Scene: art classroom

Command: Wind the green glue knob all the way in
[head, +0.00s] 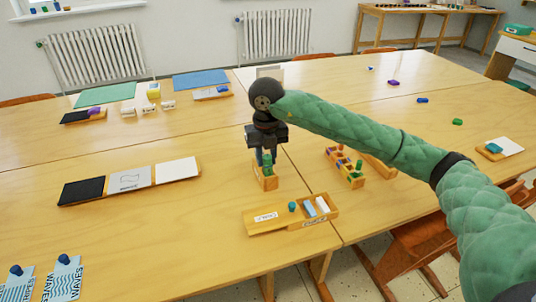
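A small wooden holder (265,182) stands near the middle of the table. A green piece (267,168) sticks up from it, with a dark blue part beside it at its upper left. I cannot tell which part is the knob or how far in it is wound. My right gripper (265,150) points down directly over the holder, its fingertips at the top of the green piece. Its fingers are too small and dark to tell whether they are open, shut or touching it. My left gripper is not in view.
A rack (344,167) of coloured pieces stands right of the holder. A three-panel board (130,181) lies left. Bare table lies between.

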